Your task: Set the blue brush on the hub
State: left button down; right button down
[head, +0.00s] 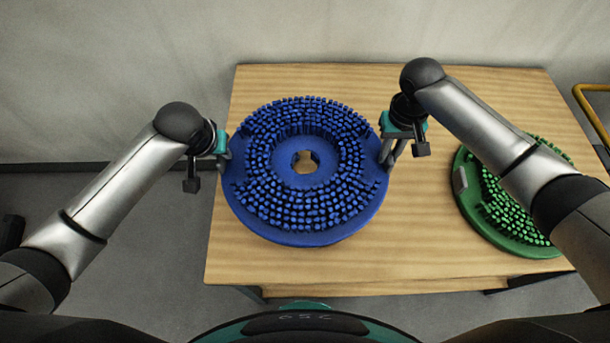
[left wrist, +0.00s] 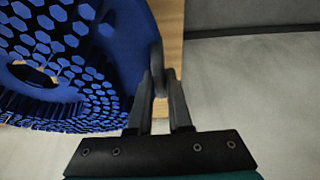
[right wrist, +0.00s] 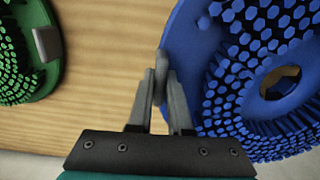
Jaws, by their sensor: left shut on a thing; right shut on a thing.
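The blue brush (head: 305,230) is a round disc with bristles facing up and a hole in its middle. It is over the left part of the wooden table, and its left edge reaches the table's left side. My left gripper (head: 226,160) is shut on its left rim, and the left wrist view shows the fingers (left wrist: 158,85) around a grip piece there. My right gripper (head: 385,158) is shut on the opposite rim, as the right wrist view shows (right wrist: 162,85). I cannot tell whether the brush touches the table. No hub is seen.
A green brush (head: 510,240) lies bristles up on the right of the wooden table (head: 420,240), partly under my right arm. Bare table lies between the brushes. A wall (head: 330,30) stands behind, and a yellow rail (head: 590,110) is at the far right.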

pick_arm(q)
jog(key=shift+r, duration=0.35)
pick_arm(e)
jog(key=shift+w+r, duration=0.1)
jog(key=shift+r, duration=0.25)
pick_arm(q)
jog(key=shift+w+f, duration=0.1)
pick_arm(e)
jog(key=shift+f, duration=0.1)
